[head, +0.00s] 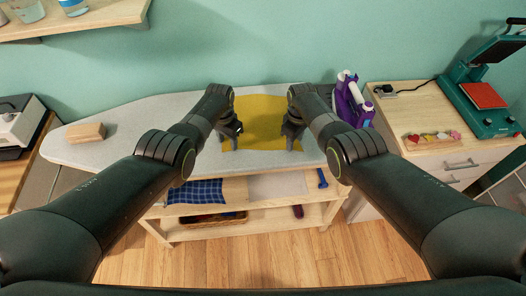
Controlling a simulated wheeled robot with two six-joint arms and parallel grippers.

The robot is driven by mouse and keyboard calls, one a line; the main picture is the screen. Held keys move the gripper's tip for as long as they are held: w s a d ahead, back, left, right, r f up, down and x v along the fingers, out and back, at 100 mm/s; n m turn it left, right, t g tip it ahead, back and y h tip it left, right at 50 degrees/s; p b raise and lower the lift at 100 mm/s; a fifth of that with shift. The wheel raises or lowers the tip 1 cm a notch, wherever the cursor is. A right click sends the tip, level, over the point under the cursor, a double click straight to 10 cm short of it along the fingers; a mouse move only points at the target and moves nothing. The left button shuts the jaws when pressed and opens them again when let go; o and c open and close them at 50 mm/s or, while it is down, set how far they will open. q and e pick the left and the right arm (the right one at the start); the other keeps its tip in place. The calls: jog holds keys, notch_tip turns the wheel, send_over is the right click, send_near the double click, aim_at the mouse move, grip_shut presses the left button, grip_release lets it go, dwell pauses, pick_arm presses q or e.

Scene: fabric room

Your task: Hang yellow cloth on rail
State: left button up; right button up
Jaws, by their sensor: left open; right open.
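The yellow cloth (262,122) lies spread flat on the grey ironing board (120,117), near its right part. My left gripper (232,132) is open at the cloth's left front edge. My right gripper (291,135) is open at the cloth's right front edge. I cannot tell whether either gripper touches the cloth. The forearms hide parts of the board beside the cloth. I cannot make out a rail for certain in this view.
A wooden block (86,132) lies on the board's left part. A purple iron (352,101) stands right of my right gripper. A blue checked cloth (195,192) lies on the shelf below. A heat press (487,92) stands on the right cabinet. A wall shelf (95,17) hangs upper left.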

pick_arm(q)
jog(key=shift+f, duration=0.2)
pick_arm(e)
jog(key=shift+f, duration=0.2)
pick_arm(q)
jog(key=shift+s+r, duration=0.1)
jog(key=shift+c, duration=0.5)
pick_arm(e)
jog(key=shift+s+r, duration=0.1)
jog(key=shift+c, duration=0.5)
pick_arm(q)
grip_shut()
pick_arm(e)
grip_shut()
pick_arm(q)
jog(key=shift+a, duration=0.1)
pick_arm(e)
jog(key=shift+d, duration=0.1)
pick_arm(q)
jog(key=shift+r, duration=0.2)
pick_arm(e)
jog(key=shift+r, duration=0.15)
